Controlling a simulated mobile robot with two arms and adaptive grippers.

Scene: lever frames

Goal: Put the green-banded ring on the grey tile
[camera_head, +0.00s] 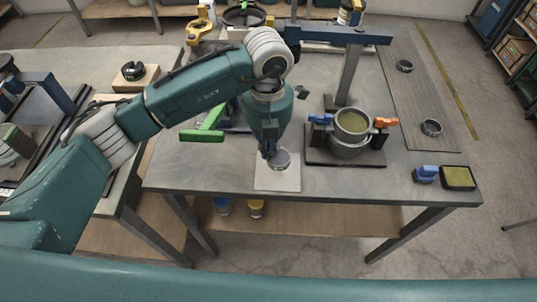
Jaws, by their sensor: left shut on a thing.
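The grey tile (291,184) is a pale square lying flat near the front edge of the table. My left gripper (271,155) points down over the tile and is shut on a small round grey ring (283,161). The ring is over the back part of the tile; I cannot tell whether it touches it. The fingers hide part of the ring, and no green band can be made out at this size. My right gripper is not in view.
A round metal vessel (351,146) with blue and orange handles stands right of the tile. Two dark rings lie on a long grey strip (415,97).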

